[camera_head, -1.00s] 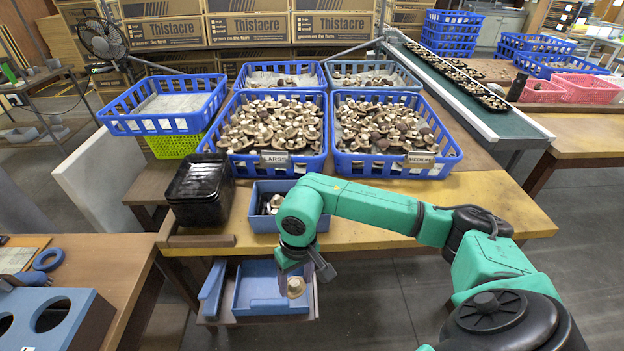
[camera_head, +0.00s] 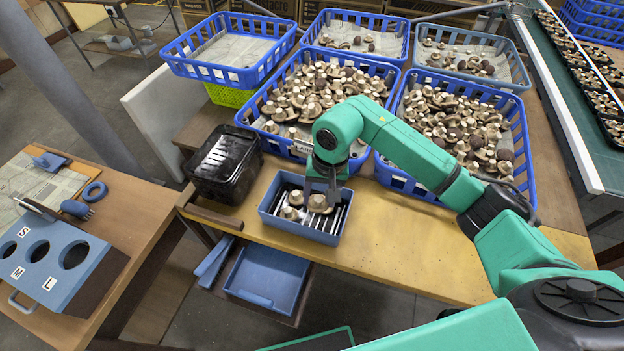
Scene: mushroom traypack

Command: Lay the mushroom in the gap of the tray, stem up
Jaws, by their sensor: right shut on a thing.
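My right gripper (camera_head: 331,196) points down over a small blue box (camera_head: 334,238) at the table's front edge. It is shut on a brown-and-pale mushroom (camera_head: 319,204), which is at or just above the box's contents; I cannot tell whether it touches them. The fingers partly hide it, and which way its stem points is unclear. Other mushrooms (camera_head: 291,212) lie in the left part of the box, beside pale and dark stripes. A stack of black trays (camera_head: 226,160) stands to the left of the box. My left gripper is not in view.
Two large blue crates of mushrooms (camera_head: 378,172) stand close behind the box. An empty-looking blue tray (camera_head: 268,277) sits on a lower shelf in front. A side table at left holds a blue sizing block (camera_head: 52,262) with holes. The yellow tabletop (camera_head: 420,250) right of the box is clear.

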